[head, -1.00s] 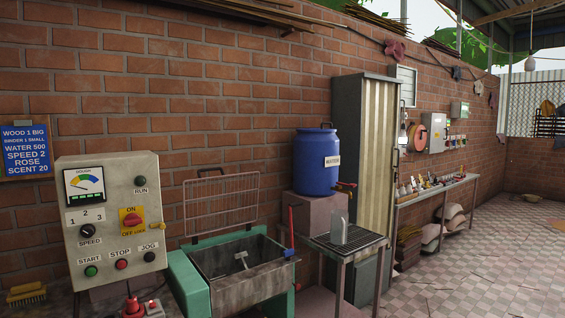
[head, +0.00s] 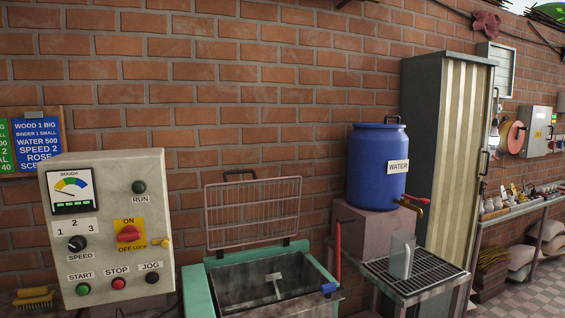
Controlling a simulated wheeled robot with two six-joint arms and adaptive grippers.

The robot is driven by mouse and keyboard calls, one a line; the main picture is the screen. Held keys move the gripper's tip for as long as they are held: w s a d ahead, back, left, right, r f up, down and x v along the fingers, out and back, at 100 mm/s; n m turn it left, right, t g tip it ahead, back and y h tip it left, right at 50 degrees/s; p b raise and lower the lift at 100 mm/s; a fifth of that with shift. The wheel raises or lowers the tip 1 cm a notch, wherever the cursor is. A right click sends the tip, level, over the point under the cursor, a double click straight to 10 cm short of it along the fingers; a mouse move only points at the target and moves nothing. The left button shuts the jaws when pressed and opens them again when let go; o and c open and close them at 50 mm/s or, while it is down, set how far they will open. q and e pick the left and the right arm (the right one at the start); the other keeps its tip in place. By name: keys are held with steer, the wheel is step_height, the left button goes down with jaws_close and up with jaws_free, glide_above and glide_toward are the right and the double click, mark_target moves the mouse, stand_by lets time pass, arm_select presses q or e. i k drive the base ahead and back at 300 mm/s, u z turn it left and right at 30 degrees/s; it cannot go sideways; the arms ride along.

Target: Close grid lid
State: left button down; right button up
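The grid lid (head: 254,213) is a wire grid with a dark handle on its top edge. It stands upright, open, at the back edge of the mixing trough (head: 235,283). The trough is a grey metal basin in a green frame, with a paddle (head: 275,281) showing inside. A red lever (head: 338,252) stands at its right side, with a blue piece near the front right corner. Neither of my grippers is in view.
A grey control box (head: 108,225) with a dial, switch and buttons stands left of the trough. To the right are a blue water barrel (head: 376,168) on a block, a slatted metal stand (head: 404,276) holding a clear jug (head: 402,256), and a tall cabinet (head: 440,150).

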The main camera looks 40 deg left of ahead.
mark_target(220, 251)
steer(key=u, duration=0.25)
steer(key=i, duration=1.25)
steer(key=u, duration=0.5)
